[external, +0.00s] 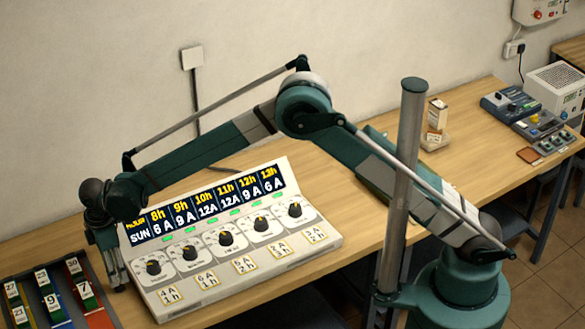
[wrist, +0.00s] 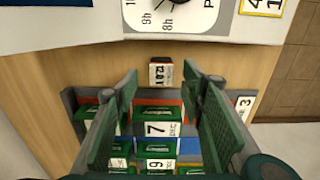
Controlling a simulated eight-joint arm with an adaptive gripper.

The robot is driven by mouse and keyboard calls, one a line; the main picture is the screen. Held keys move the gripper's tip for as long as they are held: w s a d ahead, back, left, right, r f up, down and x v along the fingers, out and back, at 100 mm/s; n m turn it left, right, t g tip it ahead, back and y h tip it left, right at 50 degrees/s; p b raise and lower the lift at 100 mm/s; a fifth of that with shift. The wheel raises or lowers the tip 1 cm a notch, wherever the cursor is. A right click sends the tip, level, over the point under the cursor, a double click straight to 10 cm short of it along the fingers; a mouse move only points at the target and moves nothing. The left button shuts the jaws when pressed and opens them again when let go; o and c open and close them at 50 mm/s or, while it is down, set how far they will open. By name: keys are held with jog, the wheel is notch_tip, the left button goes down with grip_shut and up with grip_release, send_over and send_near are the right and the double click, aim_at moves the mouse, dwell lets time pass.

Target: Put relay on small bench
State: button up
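My gripper (external: 115,272) hangs low at the left of the long wooden bench (external: 345,160), between the tray and the sloped panel. In the wrist view my gripper (wrist: 163,115) is open, with its green fingers apart and nothing held between them. Below and between the fingers are green blocks (wrist: 155,114) with white number labels. A small white-labelled block (wrist: 160,72) lies on bare wood just beyond the tray. No object is clearly identifiable as the relay. Part of another wooden top (external: 571,47) shows at the far right; I cannot tell whether it is the small bench.
The tray (external: 34,270) has coloured lanes with several numbered blocks. The sloped white panel (external: 283,224) has several black knobs and a schedule strip. Electrical devices (external: 510,103) and a white vented box (external: 556,88) stand at the right. Bare wood lies behind the panel.

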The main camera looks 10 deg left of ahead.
jog(key=shift+s+d+f, duration=0.1)
jog(key=shift+f, duration=2.45)
jog(key=c, duration=1.1)
jog(key=shift+r, duration=0.2)
jog(key=shift+r, duration=4.85)
